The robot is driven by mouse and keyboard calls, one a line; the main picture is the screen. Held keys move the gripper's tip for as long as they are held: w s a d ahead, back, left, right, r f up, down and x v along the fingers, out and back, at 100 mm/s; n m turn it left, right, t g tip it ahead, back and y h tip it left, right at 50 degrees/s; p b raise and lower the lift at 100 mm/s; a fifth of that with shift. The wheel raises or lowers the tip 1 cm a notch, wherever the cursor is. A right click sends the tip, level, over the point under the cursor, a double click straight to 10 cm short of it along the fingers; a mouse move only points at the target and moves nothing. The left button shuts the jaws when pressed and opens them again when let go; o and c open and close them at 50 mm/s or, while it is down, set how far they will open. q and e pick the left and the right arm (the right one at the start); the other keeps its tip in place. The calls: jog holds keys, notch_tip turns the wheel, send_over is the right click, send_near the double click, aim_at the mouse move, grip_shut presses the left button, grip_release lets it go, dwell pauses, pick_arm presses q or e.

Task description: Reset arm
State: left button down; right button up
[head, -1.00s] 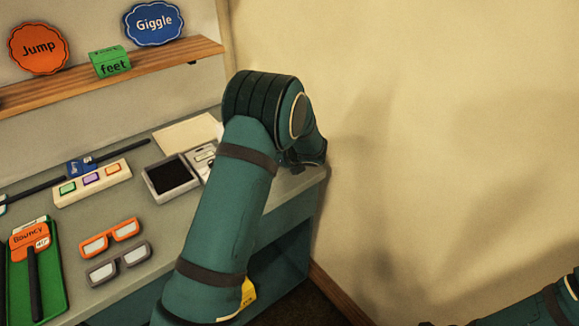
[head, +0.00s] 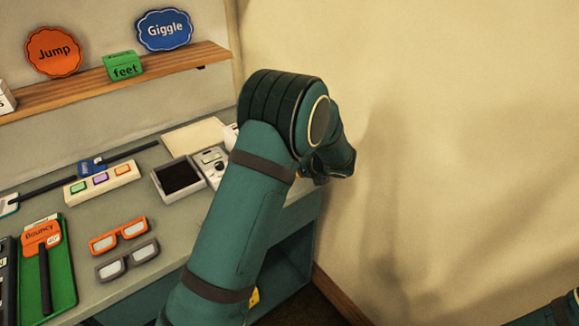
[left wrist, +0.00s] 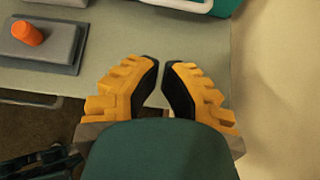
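My left arm (head: 232,235) rises from the bottom of the head view and bends over at a dark joint beside the right wall. Its gripper is mostly hidden there; a small yellow patch (head: 254,297) shows beside the arm's lower part, and I cannot tell what it belongs to. In the left wrist view, my left gripper (left wrist: 161,66) has yellow fingers with black pads. Its tips are close together with a narrow, empty gap, above the grey counter (left wrist: 215,95). A piece of my right arm (head: 555,312) shows at the bottom right; its gripper is out of view.
The counter holds orange glasses (head: 118,236), grey glasses (head: 127,260), a green tray (head: 62,275), a button strip (head: 101,183) and a dark-topped box (head: 178,180). A wooden shelf (head: 70,97) carries signs. An orange knob (left wrist: 27,33) sits on a grey block. The wall (head: 450,130) is bare.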

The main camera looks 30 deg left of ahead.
pick_arm(q)
jog(key=shift+v, duration=2.3)
